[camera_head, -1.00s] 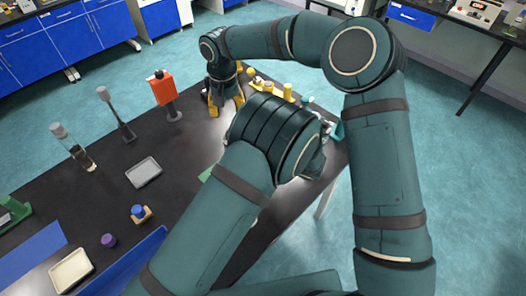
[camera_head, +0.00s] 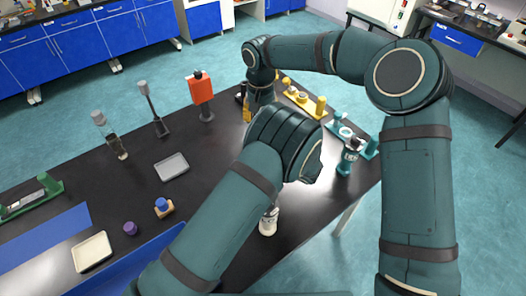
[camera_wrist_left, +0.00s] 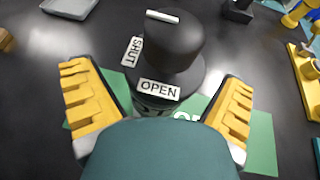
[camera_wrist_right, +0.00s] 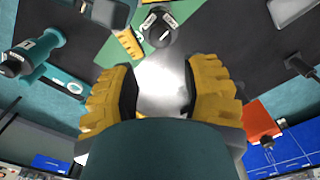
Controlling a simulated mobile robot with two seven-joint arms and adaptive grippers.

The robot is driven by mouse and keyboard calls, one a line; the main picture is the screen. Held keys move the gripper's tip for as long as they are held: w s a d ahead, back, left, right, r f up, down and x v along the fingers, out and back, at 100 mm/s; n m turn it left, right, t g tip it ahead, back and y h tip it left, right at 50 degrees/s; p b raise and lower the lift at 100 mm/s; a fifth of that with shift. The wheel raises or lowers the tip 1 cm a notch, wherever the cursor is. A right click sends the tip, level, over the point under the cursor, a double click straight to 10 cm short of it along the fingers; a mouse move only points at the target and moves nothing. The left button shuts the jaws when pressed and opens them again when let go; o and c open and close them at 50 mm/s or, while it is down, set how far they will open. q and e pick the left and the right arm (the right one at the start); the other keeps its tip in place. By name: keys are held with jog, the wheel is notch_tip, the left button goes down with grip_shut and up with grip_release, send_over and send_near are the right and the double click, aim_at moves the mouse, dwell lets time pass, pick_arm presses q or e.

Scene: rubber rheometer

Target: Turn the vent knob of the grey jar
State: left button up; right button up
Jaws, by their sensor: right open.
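The grey jar's dark vent knob (camera_wrist_left: 172,40) stands upright in the left wrist view, with a white pointer mark on top. A SHUT label (camera_wrist_left: 132,51) is at its left and an OPEN label (camera_wrist_left: 159,90) at its front. My left gripper (camera_wrist_left: 155,80) is open, one finger on each side of the jar, with visible gaps. The knob also shows at the top of the right wrist view (camera_wrist_right: 158,30). My right gripper (camera_wrist_right: 162,75) is open and empty, a little apart from the knob. In the head view my left forearm hides the jar; part of my right gripper (camera_head: 247,112) shows.
A green mat (camera_wrist_left: 262,145) lies under the jar. A teal jar (camera_head: 347,160) and a yellow rack (camera_head: 303,99) stand to the right, a white jar (camera_head: 268,222) nearer.

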pick_arm(q)
jog(key=c, duration=1.3)
pick_arm(e)
jog(key=o, duration=0.3)
jog(key=shift+o, duration=0.2)
notch_tip(320, 180, down, 10)
jog(key=n, duration=0.3)
jog(key=shift+o, duration=0.2)
grip_shut()
